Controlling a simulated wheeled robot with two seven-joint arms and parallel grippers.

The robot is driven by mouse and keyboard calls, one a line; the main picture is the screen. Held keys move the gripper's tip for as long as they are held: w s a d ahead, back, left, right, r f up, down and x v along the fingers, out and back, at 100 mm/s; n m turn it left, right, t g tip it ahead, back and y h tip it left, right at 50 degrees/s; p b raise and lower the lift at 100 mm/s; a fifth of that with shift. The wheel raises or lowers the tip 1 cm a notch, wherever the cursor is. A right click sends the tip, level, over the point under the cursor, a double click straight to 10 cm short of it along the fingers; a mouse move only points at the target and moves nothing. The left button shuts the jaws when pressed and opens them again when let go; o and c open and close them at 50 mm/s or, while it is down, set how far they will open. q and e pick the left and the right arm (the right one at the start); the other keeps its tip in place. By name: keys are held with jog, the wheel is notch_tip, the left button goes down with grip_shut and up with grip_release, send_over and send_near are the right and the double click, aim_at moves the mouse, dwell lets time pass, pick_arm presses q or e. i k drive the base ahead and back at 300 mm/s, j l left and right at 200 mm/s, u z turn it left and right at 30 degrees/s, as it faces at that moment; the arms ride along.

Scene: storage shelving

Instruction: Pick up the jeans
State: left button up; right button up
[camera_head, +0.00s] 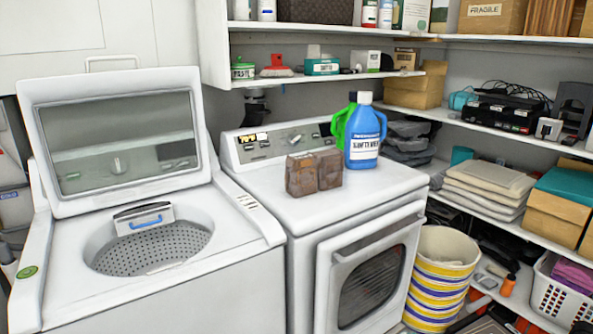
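I cannot make out any jeans for certain in the head view. A dark grey folded stack (408,138) lies on the shelf behind the dryer, but I cannot tell what it is. A white laundry basket (553,300) at the lower right holds purple cloth (573,273). The open top-loading washer (150,245) on the left shows a perforated drum, with no clothing visible in the part I see. Neither of my grippers is in view.
The closed dryer (335,212) carries a brown block-like pair (314,173), a blue jug (363,140) and a green jug (342,122). A striped bucket (440,275) stands to its right. Loaded shelves line the right wall. The dryer's front top is clear.

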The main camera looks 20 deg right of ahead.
aim_at(306, 174)
jog(key=i+l+u, duration=0.2)
jog(key=i, duration=0.3)
jog(key=i+l+u, duration=0.15)
jog(key=i+l, duration=0.3)
